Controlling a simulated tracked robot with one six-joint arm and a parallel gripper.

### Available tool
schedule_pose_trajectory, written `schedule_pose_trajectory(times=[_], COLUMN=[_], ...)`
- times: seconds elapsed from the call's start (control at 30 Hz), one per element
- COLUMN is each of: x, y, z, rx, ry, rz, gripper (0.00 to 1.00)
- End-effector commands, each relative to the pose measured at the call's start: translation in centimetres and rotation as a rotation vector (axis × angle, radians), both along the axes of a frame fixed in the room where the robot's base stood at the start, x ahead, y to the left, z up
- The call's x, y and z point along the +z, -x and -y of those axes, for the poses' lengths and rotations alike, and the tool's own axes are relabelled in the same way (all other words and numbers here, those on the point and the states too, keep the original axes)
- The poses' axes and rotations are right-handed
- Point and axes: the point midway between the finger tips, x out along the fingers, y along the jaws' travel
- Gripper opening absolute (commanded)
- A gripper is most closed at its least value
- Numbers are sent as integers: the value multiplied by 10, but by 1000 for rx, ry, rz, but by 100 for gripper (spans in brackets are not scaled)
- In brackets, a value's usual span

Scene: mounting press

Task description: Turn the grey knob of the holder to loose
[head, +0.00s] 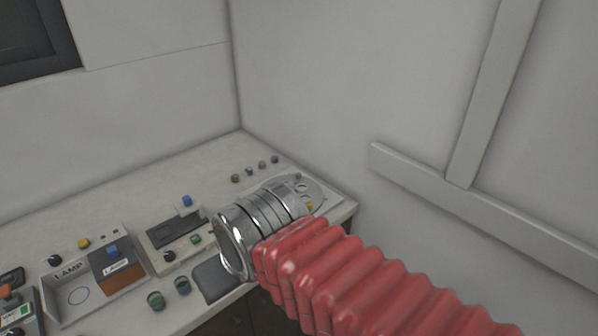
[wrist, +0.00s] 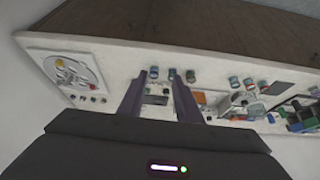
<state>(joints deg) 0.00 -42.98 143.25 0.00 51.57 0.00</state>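No grey knob can be picked out with certainty in either view. A pale unit with a dark slot (head: 178,231) stands on the bench in the head view, with a blue knob (head: 187,201) at its back and a black knob (head: 169,256) at its front. A round plate with metal parts (wrist: 72,68) lies at the left in the wrist view; my arm partly covers it in the head view. My gripper (wrist: 156,80) is open and empty in the wrist view, its two dark fingers apart above the bench. The gripper is not visible in the head view.
The lamp box (head: 95,280) and other small controls stand at the left of the bench (head: 150,200). Several small pegs (head: 249,171) line the back right. Two dark green round pieces (head: 156,299) lie near the front edge. Walls close the back and right.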

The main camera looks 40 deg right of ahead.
Motion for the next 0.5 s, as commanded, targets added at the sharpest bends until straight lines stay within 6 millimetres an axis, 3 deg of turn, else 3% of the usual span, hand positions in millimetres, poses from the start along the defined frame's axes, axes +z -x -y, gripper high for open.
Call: schedule_pose_trajectory(times=[0.27,0.5], x=[7,29], y=[-10,-52], z=[4,24], rx=[-72,-366], ry=[-35,-173], rz=[-7,-26], gripper=[35,35])
